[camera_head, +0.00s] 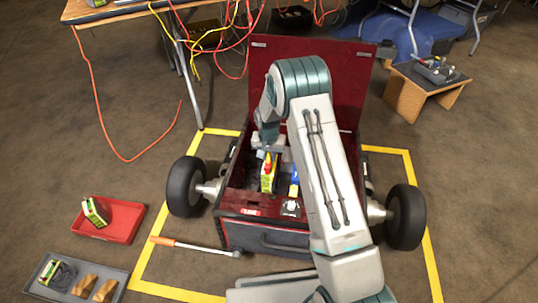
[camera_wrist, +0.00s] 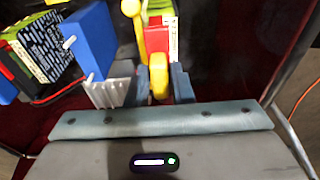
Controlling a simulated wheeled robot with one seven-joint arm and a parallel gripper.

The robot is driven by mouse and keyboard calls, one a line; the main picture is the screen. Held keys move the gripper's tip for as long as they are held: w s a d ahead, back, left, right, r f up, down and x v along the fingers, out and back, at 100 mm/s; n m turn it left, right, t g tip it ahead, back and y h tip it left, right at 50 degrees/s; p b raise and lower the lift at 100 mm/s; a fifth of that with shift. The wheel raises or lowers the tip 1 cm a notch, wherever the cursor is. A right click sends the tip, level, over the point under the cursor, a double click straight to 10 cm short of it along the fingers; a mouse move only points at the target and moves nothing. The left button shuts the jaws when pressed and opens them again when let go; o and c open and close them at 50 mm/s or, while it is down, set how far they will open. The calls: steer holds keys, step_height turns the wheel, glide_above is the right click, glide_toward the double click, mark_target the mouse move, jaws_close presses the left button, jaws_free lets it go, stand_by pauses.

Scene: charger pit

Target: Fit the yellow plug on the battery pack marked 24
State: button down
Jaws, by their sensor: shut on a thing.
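My gripper (camera_wrist: 158,88) is shut on the yellow plug (camera_wrist: 158,72), which sits between its two grey fingers in the wrist view. A yellow lead runs up from the plug. Right behind the plug is a pack with a red face and a green-and-white side (camera_wrist: 160,37); I cannot tell whether the plug touches it or is seated. In the head view my gripper (camera_head: 268,148) is down inside the dark red wheeled box, above a yellow-and-green pack (camera_head: 268,176). The number 24 cannot be read on any pack.
A blue block (camera_wrist: 88,40) and a dark labelled pack (camera_wrist: 40,45) stand close left of my gripper. The box's raised lid (camera_head: 345,75) is behind my arm. A red tray (camera_head: 125,228) and a grey tray (camera_head: 112,275) lie on the floor at left, beside an orange-handled tool (camera_head: 190,245).

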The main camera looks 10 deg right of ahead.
mark_target(268, 158)
steer(key=shift+f, duration=0.35)
steer(key=c, duration=1.2)
jaws_free()
steer(key=r+p, duration=0.1)
steer(key=r, duration=0.3)
steer(key=s+r+p, duration=0.1)
steer(key=r+p, duration=0.1)
steer(key=r, duration=0.3)
steer(key=r+p, duration=0.2)
steer(key=r, duration=0.2)
steer(key=shift+s+a+r, duration=0.25)
steer(key=shift+s+r, duration=0.05)
steer(key=shift+r, duration=0.05)
